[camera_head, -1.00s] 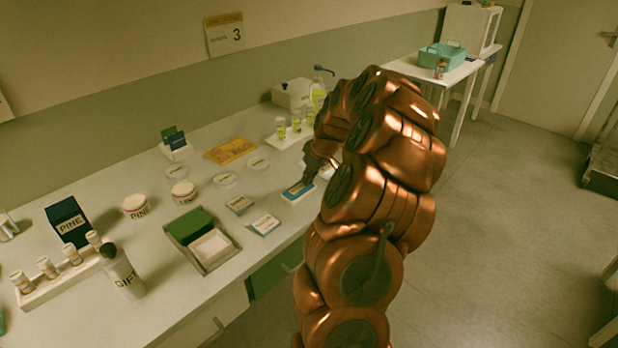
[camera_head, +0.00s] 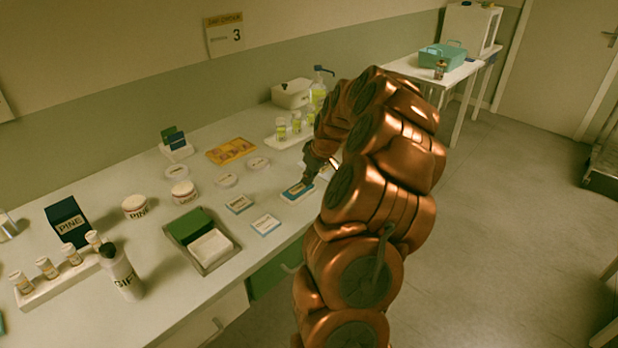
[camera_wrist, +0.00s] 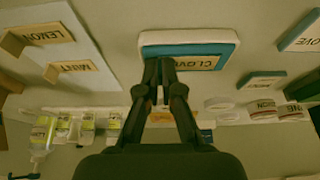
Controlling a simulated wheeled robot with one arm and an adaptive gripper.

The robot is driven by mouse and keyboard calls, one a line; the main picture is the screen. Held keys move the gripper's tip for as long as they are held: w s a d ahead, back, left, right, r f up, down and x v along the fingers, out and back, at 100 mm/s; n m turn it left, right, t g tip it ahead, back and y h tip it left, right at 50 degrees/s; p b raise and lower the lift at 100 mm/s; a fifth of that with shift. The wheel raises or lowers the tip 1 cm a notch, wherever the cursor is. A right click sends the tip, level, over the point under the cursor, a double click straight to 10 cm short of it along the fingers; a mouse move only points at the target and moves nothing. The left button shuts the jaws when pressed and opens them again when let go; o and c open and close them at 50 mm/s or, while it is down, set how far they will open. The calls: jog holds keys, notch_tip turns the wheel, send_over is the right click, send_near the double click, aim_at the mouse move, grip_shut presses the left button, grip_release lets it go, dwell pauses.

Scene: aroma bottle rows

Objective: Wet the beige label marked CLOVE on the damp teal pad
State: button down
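The teal pad (camera_wrist: 190,49) with a pale rim lies flat in the wrist view; in the camera_head view it is the blue-topped block (camera_head: 298,189) near the bench's front edge. The beige label marked CLOVE (camera_wrist: 198,63) is over the pad's near part in the wrist view, its text readable. My gripper (camera_wrist: 161,62) is over the pad, with its fingertips close together at the label's left part. It looks shut on the label, though the fingers hide the exact contact. In the camera_head view my gripper (camera_head: 309,180) is just beside the pad, partly hidden by my arm.
LEMON (camera_wrist: 48,34) and MINT (camera_wrist: 76,69) labels lie on a pale surface to the left in the wrist view. Small cards (camera_head: 265,225), a tray with a green compartment (camera_head: 226,259) and round jars (camera_head: 183,192) stand left of the pad. Several bottles (camera_head: 296,126) stand behind.

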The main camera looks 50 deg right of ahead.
jog(key=shift+r, duration=3.5)
